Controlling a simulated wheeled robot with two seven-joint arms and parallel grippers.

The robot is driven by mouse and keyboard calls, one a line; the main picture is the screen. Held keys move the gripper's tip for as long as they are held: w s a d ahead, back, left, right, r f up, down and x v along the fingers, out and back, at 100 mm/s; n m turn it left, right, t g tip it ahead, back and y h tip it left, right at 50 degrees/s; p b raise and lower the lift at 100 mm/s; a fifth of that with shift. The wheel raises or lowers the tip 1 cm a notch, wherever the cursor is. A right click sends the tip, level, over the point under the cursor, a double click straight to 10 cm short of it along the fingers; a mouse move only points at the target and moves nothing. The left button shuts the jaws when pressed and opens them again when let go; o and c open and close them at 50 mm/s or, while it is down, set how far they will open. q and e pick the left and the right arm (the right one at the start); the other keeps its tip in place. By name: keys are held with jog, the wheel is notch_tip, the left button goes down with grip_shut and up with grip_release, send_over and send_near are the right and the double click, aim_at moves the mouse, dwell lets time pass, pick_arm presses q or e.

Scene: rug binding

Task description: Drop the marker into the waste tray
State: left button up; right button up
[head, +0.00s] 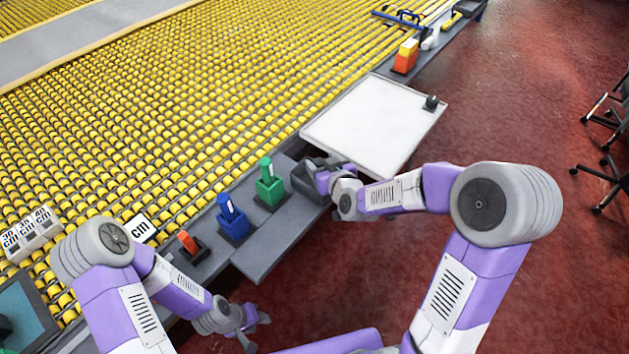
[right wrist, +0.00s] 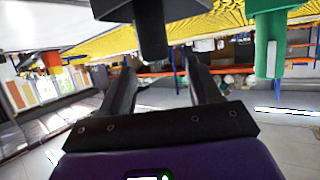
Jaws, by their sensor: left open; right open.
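A dark marker (right wrist: 151,35) stands in a dark holder (right wrist: 108,8), seen upside down in the right wrist view. The dark holder also shows in the head view (head: 303,182), partly hidden by my right gripper (head: 316,168). That gripper is open, with the marker ahead of the gap between its fingers; I cannot tell whether they touch it. A wide white tray (head: 375,122) lies beyond it; whether this is the waste tray I cannot tell. My left gripper (head: 257,331) is open and empty over the floor at the bottom.
A green marker in its holder (head: 269,190), a blue one (head: 232,224) and an orange one (head: 189,246) stand in a row along the grey ledge. A small dark object (head: 431,103) sits at the white tray's right edge. Yellow rollers (head: 150,120) fill the left.

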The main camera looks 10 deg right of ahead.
jog(key=v, duration=0.5)
jog(key=shift+s+r+p, duration=0.15)
jog(key=shift+s+p, duration=0.2)
jog(key=shift+s, duration=0.05)
